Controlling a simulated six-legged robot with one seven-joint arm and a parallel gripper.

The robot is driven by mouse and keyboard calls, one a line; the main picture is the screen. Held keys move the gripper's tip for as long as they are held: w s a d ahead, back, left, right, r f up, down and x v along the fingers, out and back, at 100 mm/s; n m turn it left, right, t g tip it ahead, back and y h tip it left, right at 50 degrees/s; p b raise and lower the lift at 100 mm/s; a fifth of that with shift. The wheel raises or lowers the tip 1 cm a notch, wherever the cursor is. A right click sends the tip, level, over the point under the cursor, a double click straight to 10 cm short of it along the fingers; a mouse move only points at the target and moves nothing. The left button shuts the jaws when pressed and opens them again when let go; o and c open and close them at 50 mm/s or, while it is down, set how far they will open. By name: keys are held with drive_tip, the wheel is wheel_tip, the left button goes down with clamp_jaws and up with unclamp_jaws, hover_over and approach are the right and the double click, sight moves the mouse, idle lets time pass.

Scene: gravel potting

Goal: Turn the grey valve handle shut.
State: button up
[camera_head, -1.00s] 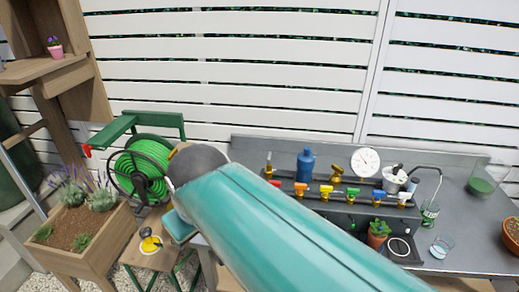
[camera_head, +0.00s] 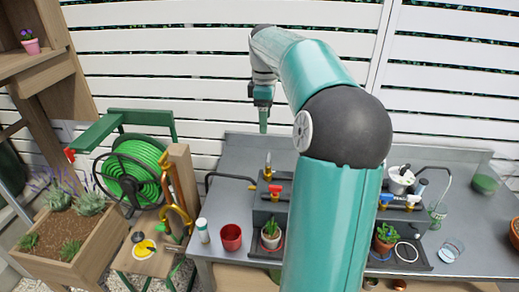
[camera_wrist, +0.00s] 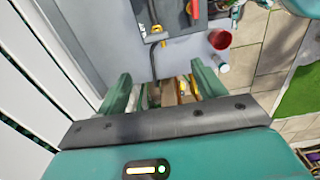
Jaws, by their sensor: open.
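A row of taps with coloured handles runs along a dark grey block (camera_head: 266,214) on the metal bench. At its right end, a small pale handle (camera_head: 413,199) looks grey, but it is too small to read its angle. My gripper (camera_head: 263,122) hangs pointing down above the bench's left part, well left of that handle and touching nothing. In the wrist view my gripper (camera_wrist: 163,92) has its two green fingers apart and empty. The middle of the tap row is hidden behind my arm in the head view.
A red tap handle (camera_head: 275,189) and a blue one (camera_head: 386,198) show beside my arm. A red cup (camera_head: 231,238), a white bottle (camera_head: 203,230) and a potted cactus (camera_head: 271,235) stand on the bench. A slatted white fence closes the back.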

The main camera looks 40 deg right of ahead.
sight(269, 157)
drive_tip(key=f, duration=0.4)
drive_tip(key=d+f, duration=0.1)
drive_tip(key=f, duration=0.8)
drive_tip(key=shift+s+d+f, duration=0.1)
drive_tip(key=shift+s+d, duration=0.05)
drive_tip(key=shift+s, duration=0.2)
drive_tip(key=shift+w+f, duration=0.15)
drive_tip(key=shift+f, duration=0.1)
drive_tip(key=c, duration=1)
